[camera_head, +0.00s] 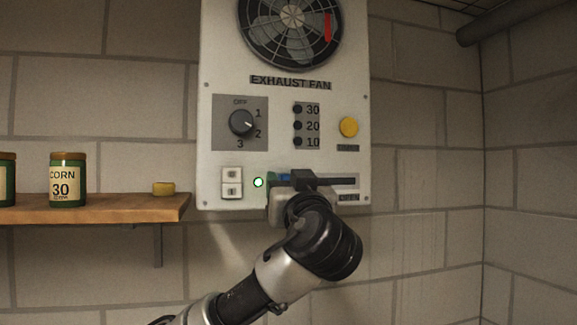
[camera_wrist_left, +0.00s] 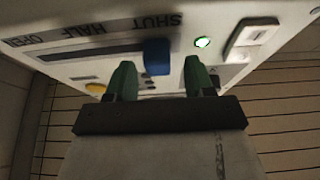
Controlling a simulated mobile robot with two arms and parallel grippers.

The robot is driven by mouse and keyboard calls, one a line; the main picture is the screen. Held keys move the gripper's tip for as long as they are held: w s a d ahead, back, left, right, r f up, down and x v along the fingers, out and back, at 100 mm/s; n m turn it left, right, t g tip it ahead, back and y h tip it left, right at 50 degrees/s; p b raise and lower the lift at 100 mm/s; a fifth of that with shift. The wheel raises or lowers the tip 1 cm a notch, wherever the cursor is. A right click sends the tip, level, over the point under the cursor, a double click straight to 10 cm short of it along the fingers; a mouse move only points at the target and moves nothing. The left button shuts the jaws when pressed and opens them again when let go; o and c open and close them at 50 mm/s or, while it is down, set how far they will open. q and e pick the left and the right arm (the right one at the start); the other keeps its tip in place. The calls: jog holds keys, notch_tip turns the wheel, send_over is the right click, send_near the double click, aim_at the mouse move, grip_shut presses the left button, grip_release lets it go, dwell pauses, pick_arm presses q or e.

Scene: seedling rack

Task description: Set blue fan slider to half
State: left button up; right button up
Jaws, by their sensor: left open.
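The blue fan slider (camera_wrist_left: 157,57) sits at the SHUT end of its dark track (camera_wrist_left: 85,57) in the left wrist view, with HALF and OPEN marked further along. In the head view the blue slider (camera_head: 286,178) shows partly behind my gripper. My left gripper (camera_wrist_left: 159,78) is open, its two green fingers on either side of the slider with gaps visible; contact is not apparent. It is also at the panel's lower part in the head view (camera_head: 284,180). My right gripper is not in view.
A wooden shelf (camera_head: 100,208) with jars stands at left. The wall at right is clear.

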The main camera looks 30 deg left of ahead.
pick_arm(q)
jog(key=shift+w+a+r, duration=0.15)
jog(key=shift+w+a, duration=0.1)
jog(key=shift+w, duration=0.15)
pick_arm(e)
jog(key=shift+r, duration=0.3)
